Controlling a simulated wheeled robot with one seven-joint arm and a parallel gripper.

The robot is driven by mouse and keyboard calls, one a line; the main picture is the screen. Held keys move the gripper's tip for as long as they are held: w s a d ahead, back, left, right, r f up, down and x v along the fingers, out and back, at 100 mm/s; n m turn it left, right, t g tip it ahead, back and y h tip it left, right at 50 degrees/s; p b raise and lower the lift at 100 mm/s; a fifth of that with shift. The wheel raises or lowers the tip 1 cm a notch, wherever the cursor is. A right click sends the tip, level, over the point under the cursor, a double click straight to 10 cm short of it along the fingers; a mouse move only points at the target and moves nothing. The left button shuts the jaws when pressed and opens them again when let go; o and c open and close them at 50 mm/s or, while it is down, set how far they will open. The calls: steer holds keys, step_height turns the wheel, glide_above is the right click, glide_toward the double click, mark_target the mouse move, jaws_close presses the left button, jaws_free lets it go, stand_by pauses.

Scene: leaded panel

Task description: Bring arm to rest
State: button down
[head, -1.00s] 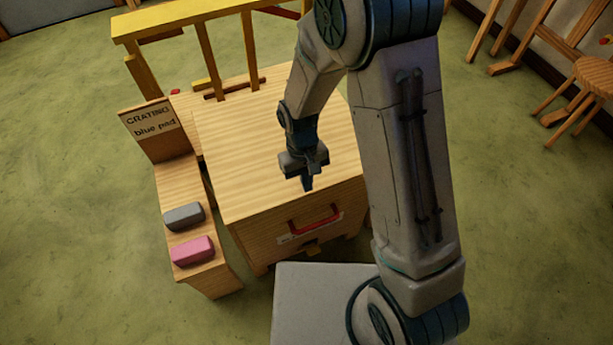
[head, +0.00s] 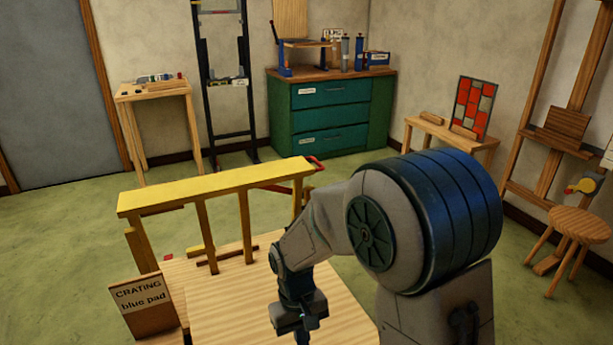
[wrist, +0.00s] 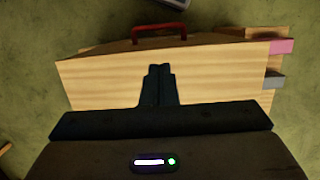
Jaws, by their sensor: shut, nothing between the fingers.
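My gripper (wrist: 158,72) shows in the wrist view with its two fingers together and nothing between them. It points down over the light wooden top of a cabinet (wrist: 95,82). In the head view my gripper (head: 302,335) is at the bottom edge, partly cut off, above the same wooden top (head: 225,325). My arm is bent, with its large blue-ringed joint at the right of centre. The gap between the fingertips and the top cannot be told exactly.
A red handle (wrist: 158,32) is on the cabinet's front. Pink (wrist: 281,46) and grey (wrist: 272,81) blocks lie beside it. A yellow rack (head: 215,188) and a "CRATING blue pad" sign (head: 143,300) stand close by. A green drawer cabinet (head: 330,115), stool (head: 578,222) and leaded panel (head: 474,105) are farther back.

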steer(key=s+d+r+m+t+p, duration=0.1)
steer(key=s+d+r+p, duration=0.2)
steer(key=d+r, duration=0.2)
steer(key=s+d+r+m+t+p, duration=0.2)
steer(key=d+r, duration=0.3)
steer(key=r, duration=0.6)
steer(key=s+d+r+m+t+y+p, duration=0.1)
steer(key=s+d+r+p, duration=0.3)
steer(key=r, duration=0.5)
steer(key=shift+d+m+t+p, duration=0.5)
steer(key=shift+d+m+p, duration=0.1)
steer(key=shift+d, duration=0.45)
